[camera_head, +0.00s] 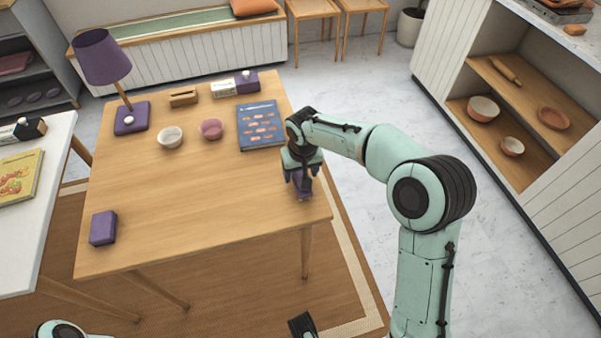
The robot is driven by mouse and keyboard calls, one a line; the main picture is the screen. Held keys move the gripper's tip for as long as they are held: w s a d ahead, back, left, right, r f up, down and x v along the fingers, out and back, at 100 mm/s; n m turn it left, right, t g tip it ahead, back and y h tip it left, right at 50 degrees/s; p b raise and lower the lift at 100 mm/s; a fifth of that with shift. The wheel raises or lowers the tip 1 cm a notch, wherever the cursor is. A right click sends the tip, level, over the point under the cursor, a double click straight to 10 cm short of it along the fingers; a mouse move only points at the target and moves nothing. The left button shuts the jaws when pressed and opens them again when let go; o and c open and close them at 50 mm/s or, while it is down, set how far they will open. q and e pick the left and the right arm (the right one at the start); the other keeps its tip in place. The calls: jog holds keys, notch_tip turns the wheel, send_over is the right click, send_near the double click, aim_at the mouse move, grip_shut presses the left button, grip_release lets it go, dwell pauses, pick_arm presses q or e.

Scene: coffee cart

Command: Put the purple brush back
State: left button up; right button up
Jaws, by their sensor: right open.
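My right gripper (303,186) points down over the right front part of the wooden table (200,210). It is open. A small purple thing (304,184) shows between and below its fingers, close to the tabletop; it may be the purple brush. The fingers hide most of it, so I cannot tell its full shape or whether they touch it. A purple block (103,228) lies at the table's left front.
The table's middle is clear. A white counter (38,215) is at left, open shelves (520,95) at right.

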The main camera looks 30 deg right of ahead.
notch_tip(320, 180, up, 11)
jog(key=s+p, duration=0.1)
jog(key=shift+s+a+p, duration=0.15)
jog(key=shift+s+p, duration=0.15)
jog(key=shift+p, duration=0.05)
jog(key=shift+f, duration=0.15)
